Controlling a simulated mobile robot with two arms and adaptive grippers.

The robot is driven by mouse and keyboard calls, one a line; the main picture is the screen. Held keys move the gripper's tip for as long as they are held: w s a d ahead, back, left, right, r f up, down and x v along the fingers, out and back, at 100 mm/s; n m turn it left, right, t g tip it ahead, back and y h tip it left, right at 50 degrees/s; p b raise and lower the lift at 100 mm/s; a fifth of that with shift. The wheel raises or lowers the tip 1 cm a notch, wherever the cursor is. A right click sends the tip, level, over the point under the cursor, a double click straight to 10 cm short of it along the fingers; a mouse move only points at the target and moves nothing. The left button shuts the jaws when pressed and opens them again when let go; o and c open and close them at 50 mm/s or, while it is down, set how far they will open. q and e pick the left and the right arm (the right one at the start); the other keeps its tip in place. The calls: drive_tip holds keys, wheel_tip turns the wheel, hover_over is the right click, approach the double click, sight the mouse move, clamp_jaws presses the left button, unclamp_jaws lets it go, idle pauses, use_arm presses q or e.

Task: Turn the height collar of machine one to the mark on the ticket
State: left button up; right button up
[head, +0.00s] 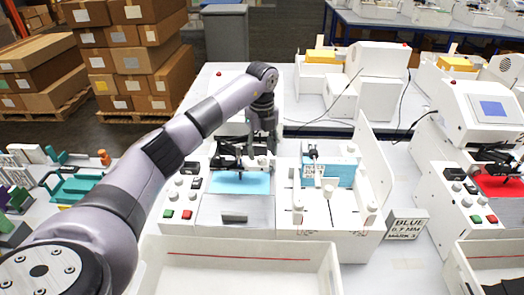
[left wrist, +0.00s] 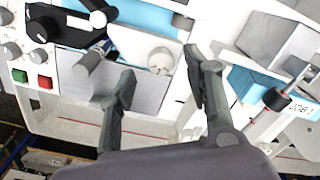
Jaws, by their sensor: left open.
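My left arm reaches over machine one, the white plotter with a blue sheet (head: 240,183). My left gripper (head: 266,146) hangs over it, small and partly merged with dark parts behind. In the left wrist view its two grey fingers (left wrist: 160,68) are open. A round white collar (left wrist: 161,57) shows between the fingertips; I cannot tell how far below them it lies, and its marks are too small to read. A ticket (head: 405,228) in front at the right reads "BLUE 0.7 MM MARK 3". My right gripper is not in view.
Knobs and a red and a green button (left wrist: 20,75) sit on the left panel. A white tray (head: 240,250) lies in front. Another plotter with a red sheet (head: 498,185) stands at the right.

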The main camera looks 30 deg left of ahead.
sight(262, 160)
use_arm(q)
drive_tip(key=shift+f, duration=1.35)
drive_tip(key=shift+c, duration=0.2)
clamp_jaws()
